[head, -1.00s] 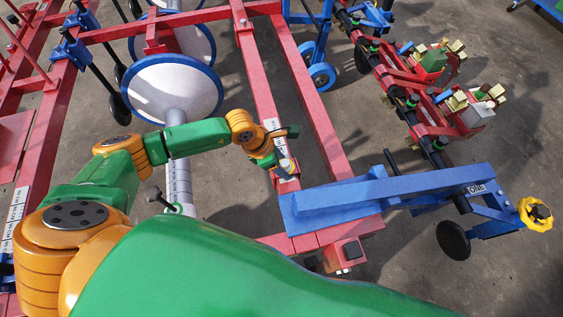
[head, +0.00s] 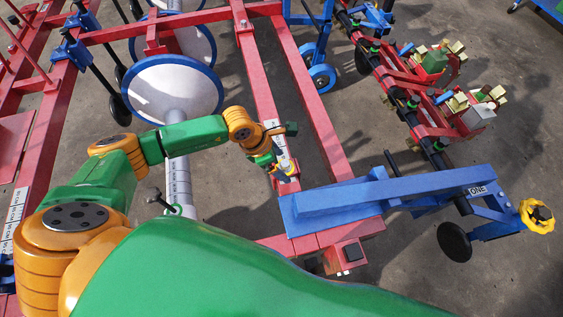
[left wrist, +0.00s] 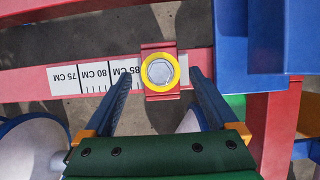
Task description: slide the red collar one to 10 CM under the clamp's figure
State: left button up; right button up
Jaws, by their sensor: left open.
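The red collar (left wrist: 160,92) is on the red beam (left wrist: 210,62), with a yellow ring and a grey hex-headed top. It covers the scale (left wrist: 95,76) just right of the 85 CM mark; 75 and 80 CM lie to its left. My left gripper (left wrist: 160,76) is open, one finger on each side of the collar, with gaps visible. In the head view my left gripper (head: 270,160) is over the collar (head: 287,183), partly hiding it. A dark-handled clamp (head: 161,200) is by the grey graduated tube (head: 180,178); its figure is too small to read. My right gripper is not in view.
A blue bracket (head: 340,200) crosses the beam close to the collar's near end; it also shows in the left wrist view (left wrist: 265,35). A white disc with blue rim (head: 165,90) stands left of the gripper.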

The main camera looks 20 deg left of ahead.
pick_arm(q)
jog(key=v, duration=0.6)
jog(key=shift+s+a+r, duration=0.1)
dwell(1.0)
